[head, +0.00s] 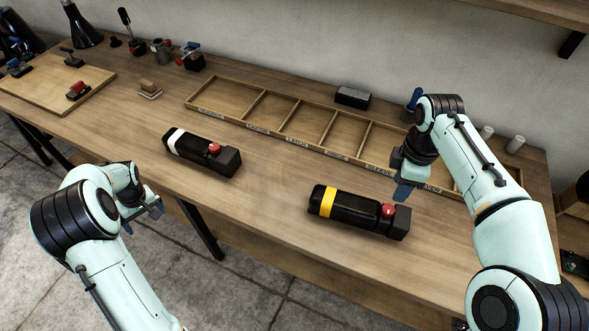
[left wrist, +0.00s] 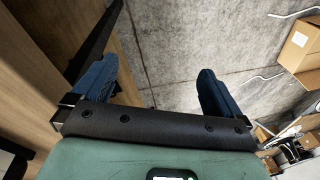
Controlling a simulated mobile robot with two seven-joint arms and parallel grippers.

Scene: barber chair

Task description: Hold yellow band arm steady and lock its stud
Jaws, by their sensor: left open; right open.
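The yellow band arm (head: 345,208) is a black padded armrest with a yellow band near its left end. It lies on the bench, right of centre. Its red stud (head: 388,211) sits on top near its right end. My right gripper (head: 403,192) is above and just behind the stud end, fingers pointing down, apart from the stud as far as I can tell. My left gripper (head: 143,217) is off the bench's front edge at the left, open and empty; its blue fingers (left wrist: 152,88) show in the left wrist view with floor between them.
A similar arm with a white band (head: 183,146) and red stud lies left of the yellow one. A divided wooden tray (head: 270,122) runs behind both. A black block (head: 352,97) stands behind the tray. The bench between the arms is clear. Cartons (left wrist: 300,45) stand on the floor.

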